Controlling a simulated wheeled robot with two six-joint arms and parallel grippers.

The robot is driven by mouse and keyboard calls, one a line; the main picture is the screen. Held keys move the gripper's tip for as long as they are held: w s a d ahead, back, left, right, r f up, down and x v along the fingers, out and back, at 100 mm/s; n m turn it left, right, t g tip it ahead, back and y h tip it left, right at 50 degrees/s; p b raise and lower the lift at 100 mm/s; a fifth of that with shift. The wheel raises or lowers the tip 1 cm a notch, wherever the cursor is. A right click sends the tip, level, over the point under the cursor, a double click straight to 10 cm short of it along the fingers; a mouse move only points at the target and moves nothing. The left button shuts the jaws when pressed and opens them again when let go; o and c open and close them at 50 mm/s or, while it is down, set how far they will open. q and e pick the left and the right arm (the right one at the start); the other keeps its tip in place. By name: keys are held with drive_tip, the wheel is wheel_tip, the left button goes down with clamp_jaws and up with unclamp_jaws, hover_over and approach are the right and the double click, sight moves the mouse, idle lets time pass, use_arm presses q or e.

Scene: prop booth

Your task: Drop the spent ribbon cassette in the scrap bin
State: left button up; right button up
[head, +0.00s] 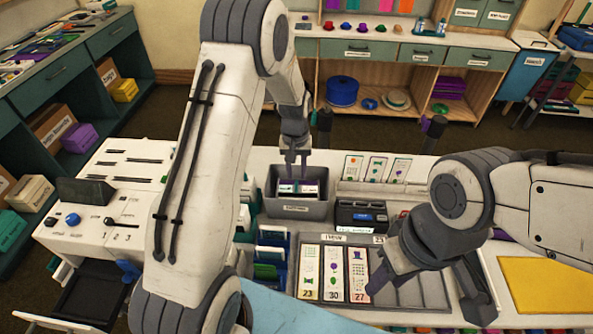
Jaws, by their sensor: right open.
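A grey bin (312,209) with a pale label on its front stands at the middle of the worktop. Dark items with purple and green edges (298,187) lie inside it; I cannot tell whether one is the spent ribbon cassette. My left gripper (294,172) points down over the bin, its fingertips close above these items. Whether it grips anything is too small to tell. A black unit with a blue label (362,216) stands right of the bin; I cannot tell its contents. My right gripper (425,290) is open and empty above the card tray.
The grey tray (413,291) holds several printed cards at its left; its right part is largely hidden by my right arm. A white machine (110,203) with knobs stands left. A yellow sheet (550,287) lies right. Upright cards (376,168) stand behind the black unit.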

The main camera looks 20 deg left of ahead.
idle(0.3)
use_arm(q)
wheel_tip(320, 180, up, 10)
drive_tip(key=shift+a+r+b, duration=0.1)
drive_tip(key=shift+r+b, duration=0.15)
drive_tip(key=shift+b, duration=0.9)
drive_tip(key=shift+s, duration=0.1)
drive_tip(key=s+d+r+m, duration=0.4)
drive_tip(key=s+d+m, duration=0.1)
drive_tip(key=s+d, duration=0.7)
drive_tip(key=s+d+m, duration=0.1)
drive_tip(key=s+m, duration=0.1)
drive_tip(key=s, duration=0.4)
drive_tip(key=s+d+m, duration=0.2)
drive_tip(key=s, duration=0.4)
drive_tip(key=s+d+m, duration=0.1)
drive_tip(key=s+m, duration=0.1)
drive_tip(key=s, duration=0.4)
drive_tip(key=shift+d+h, duration=0.3)
drive_tip(key=shift+h, duration=0.1)
